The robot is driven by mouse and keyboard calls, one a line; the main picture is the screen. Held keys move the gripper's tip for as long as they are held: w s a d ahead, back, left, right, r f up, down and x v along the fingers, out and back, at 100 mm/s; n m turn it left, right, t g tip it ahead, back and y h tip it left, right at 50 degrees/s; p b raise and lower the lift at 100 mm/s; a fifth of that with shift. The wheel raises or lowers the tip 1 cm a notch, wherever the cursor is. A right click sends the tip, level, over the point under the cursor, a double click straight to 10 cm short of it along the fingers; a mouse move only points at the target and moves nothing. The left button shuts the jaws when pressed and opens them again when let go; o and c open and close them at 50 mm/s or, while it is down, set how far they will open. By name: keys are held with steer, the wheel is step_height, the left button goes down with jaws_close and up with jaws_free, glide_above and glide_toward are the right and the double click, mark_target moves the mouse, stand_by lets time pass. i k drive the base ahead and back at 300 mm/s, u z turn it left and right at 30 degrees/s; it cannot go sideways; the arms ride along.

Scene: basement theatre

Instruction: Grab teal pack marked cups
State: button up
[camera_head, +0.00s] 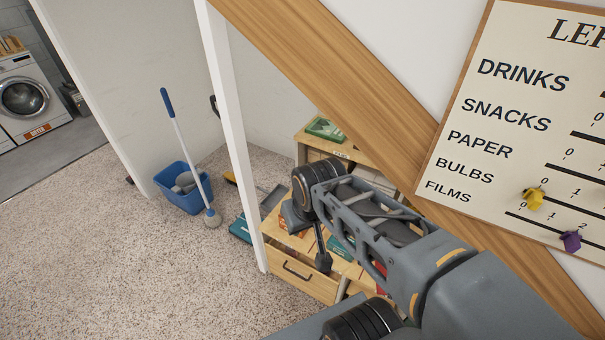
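My gripper (322,260) hangs at the end of my arm, over the low wooden shelf unit (300,278). It is small and dark, and I cannot tell whether its fingers are open or shut. A teal item (340,246) lies on the shelf unit just right of my gripper, partly hidden by my arm. I cannot read any marking on it. Another teal item (240,228) is on the floor left of the white post, partly hidden by it. A green pack (324,129) lies on the upper shelf at the back.
A white post (237,150) stands at the shelf's left. A blue bucket (183,188) with a mop (188,150) stands on the carpet. A slanted wooden beam (330,75) and a list board (520,120) are at the right. The carpet at left front is clear.

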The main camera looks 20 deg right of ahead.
mark_target(334, 246)
steer(key=z, duration=1.25)
steer(key=k, duration=0.6)
steer(key=u, duration=0.4)
steer(key=i, duration=0.5)
